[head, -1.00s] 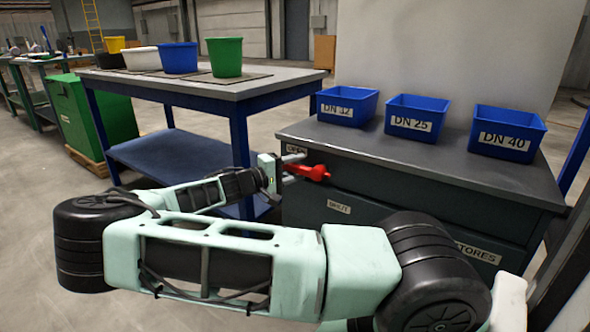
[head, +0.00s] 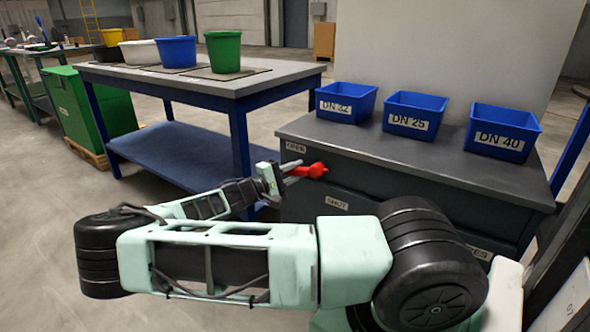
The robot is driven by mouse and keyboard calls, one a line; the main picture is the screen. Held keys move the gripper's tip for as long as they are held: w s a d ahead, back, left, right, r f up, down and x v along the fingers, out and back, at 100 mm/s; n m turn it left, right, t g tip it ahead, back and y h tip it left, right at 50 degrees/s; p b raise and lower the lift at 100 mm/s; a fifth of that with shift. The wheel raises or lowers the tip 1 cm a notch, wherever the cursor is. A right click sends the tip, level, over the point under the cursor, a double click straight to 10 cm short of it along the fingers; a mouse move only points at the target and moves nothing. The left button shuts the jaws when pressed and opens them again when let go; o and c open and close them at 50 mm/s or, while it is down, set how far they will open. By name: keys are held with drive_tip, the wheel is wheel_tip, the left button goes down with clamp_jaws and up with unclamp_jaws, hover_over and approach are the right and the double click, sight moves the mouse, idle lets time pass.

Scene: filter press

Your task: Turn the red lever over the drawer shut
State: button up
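The red lever (head: 309,171) sticks out from the upper front of the dark drawer cabinet (head: 400,205), below its top edge. It lies roughly sideways, with a label reading OPEN (head: 296,147) above it and one reading SHUT (head: 337,203) below it. My gripper (head: 290,174) is at the left end of the lever, its fingers pointing right toward it. The fingers look apart, but their tips are small and overlap the lever, so I cannot tell whether they touch it. My arm covers the lower part of the cabinet front.
Blue bins DN 32 (head: 346,103), DN 25 (head: 412,116) and DN 40 (head: 503,133) stand on the cabinet top. A blue-legged table (head: 240,88) with several buckets stands at the left, close to my gripper. A dark post (head: 560,240) rises at the right.

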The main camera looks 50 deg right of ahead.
drive_tip(key=o, duration=0.4)
drive_tip(key=shift+b, duration=0.35)
drive_tip(key=m+b, duration=0.1)
drive_tip(key=r+m+y+b, duration=0.1)
drive_tip(key=m+b, duration=0.1)
drive_tip(key=shift+w, duration=0.1)
drive_tip(key=r+p+v, duration=0.1)
drive_tip(key=p+v, duration=0.4)
drive_tip(key=v, duration=1.2)
drive_tip(key=s+a+r+n+y+p, duration=0.1)
drive_tip(key=s+a+r+y+p, duration=0.2)
drive_tip(key=s+a+y+p, duration=0.1)
drive_tip(key=s+a+r+n+y+p, duration=0.1)
drive_tip(key=s+a+r+y+p, duration=0.2)
drive_tip(key=s+a+p, duration=0.1)
drive_tip(key=s+a+r+n+y+p, duration=0.2)
drive_tip(key=s+a+y+p, duration=0.2)
drive_tip(key=a+p, duration=0.2)
drive_tip(key=shift+a+r+y, duration=0.15)
drive_tip(key=shift+r+y, duration=0.15)
drive_tip(key=shift+r, duration=0.1)
